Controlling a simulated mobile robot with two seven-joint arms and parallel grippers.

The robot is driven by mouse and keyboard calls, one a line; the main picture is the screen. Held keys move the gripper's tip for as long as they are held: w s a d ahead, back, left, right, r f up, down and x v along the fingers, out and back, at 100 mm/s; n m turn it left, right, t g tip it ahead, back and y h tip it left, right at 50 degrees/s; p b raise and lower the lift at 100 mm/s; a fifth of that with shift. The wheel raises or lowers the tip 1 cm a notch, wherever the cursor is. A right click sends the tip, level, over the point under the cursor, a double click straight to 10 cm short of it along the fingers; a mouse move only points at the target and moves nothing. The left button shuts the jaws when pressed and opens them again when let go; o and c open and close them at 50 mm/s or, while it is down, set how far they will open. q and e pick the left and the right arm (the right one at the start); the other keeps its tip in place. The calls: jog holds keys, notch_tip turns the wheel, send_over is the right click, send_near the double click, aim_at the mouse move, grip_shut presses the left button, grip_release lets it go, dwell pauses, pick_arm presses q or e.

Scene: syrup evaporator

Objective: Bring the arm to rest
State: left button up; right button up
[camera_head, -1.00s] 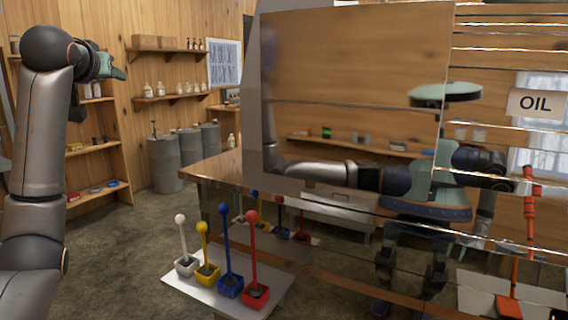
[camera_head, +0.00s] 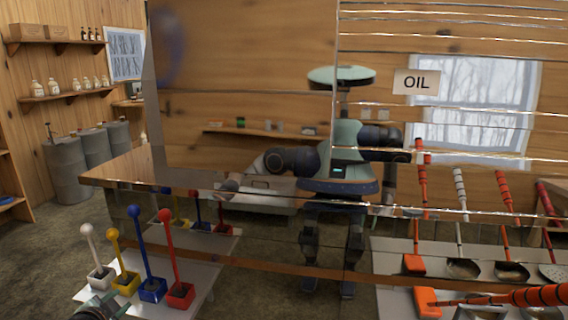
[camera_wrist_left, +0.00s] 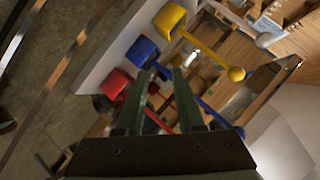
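My left gripper (camera_head: 100,306) shows at the bottom left of the head view, low by the front of the white board with the cups. In the left wrist view its two fingers (camera_wrist_left: 165,72) stand apart with nothing held between them. Beyond them are the blue cup (camera_wrist_left: 143,52), the red cup (camera_wrist_left: 112,84) and the yellow cup (camera_wrist_left: 170,20), each with a ball-topped rod. Most of the left arm is outside the head view. My right gripper does not show directly; a robot reflection (camera_head: 340,165) appears in the shiny metal.
The white (camera_head: 98,277), yellow (camera_head: 126,283), blue (camera_head: 152,290) and red (camera_head: 180,296) cups stand in a row on a white board (camera_head: 200,270). A large mirror-like metal surface (camera_head: 240,60) fills the middle. Long-handled ladles (camera_head: 460,265) show at right. Grey drums (camera_head: 66,170) stand at back left.

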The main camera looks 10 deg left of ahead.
pick_arm(q)
jog(key=s+d+f+m+g+h, duration=0.25)
jog(key=s+d+f, duration=0.25)
jog(key=s+f, duration=0.5)
jog(key=s+d+f+m+g+h, duration=0.1)
jog(key=s+d+f+m+h, duration=0.15)
jog(key=s+d+f, duration=0.6)
jog(key=s+d+n+p, duration=0.1)
jog(key=d+n, duration=0.3)
jog(key=d, duration=0.4)
jog(key=s+d+n+t+h+p, duration=0.1)
jog(key=s+d+n, duration=0.3)
jog(key=d, duration=0.4)
jog(key=shift+s+d+f+n+h, duration=0.2)
jog(key=shift+d+f+n+h, duration=0.15)
jog(key=shift+n, duration=0.45)
jog(key=shift+r, duration=0.1)
